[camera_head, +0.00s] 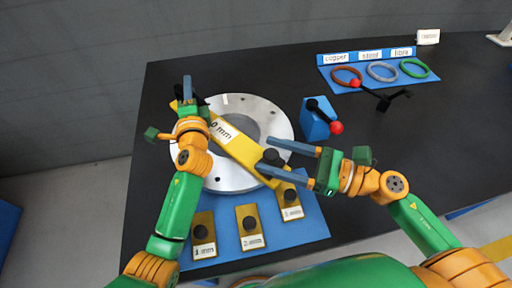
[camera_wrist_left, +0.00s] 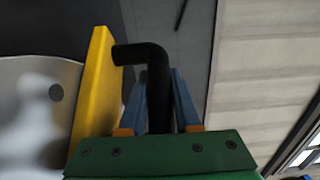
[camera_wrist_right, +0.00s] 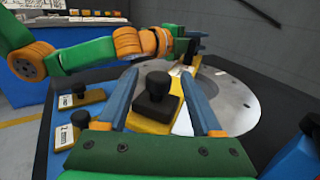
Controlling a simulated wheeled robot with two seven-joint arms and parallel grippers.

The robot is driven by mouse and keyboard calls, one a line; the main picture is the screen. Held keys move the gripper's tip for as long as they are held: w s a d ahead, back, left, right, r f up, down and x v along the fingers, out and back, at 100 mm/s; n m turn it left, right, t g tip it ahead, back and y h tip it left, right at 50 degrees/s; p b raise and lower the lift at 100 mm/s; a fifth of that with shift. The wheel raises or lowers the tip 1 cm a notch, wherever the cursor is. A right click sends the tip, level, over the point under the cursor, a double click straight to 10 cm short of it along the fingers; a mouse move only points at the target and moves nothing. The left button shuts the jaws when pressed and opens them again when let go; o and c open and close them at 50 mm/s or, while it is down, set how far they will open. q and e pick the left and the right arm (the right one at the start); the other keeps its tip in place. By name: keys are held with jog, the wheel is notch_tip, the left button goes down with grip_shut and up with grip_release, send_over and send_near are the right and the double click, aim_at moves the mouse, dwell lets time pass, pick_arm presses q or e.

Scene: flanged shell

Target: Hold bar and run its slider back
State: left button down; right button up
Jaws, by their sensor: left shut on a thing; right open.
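The yellow bar (camera_head: 238,146), labelled "0 mm", lies slanted across the grey flanged disc (camera_head: 166,155). A black bent handle (camera_wrist_left: 158,80) stands at its far-left end. My left gripper (camera_head: 187,98) is shut on this handle; in the left wrist view the handle is between the blue fingers. The black slider (camera_wrist_right: 156,102) with its knob sits near the bar's near-right end; it also shows in the head view (camera_head: 271,158). My right gripper (camera_head: 264,152) is open, with one finger on each side of the slider, apart from it in the right wrist view.
A blue plate (camera_head: 225,237) with yellow tabs labelled 1, 2 and 3 mm lies in front of the disc. A blue block (camera_head: 315,122) with a red-knobbed lever stands to the right. A blue ring tray (camera_head: 362,88) is at the back right.

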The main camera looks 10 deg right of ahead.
jog(key=x, duration=0.4)
grip_shut()
jog(key=shift+w, duration=0.1)
dwell(1.3)
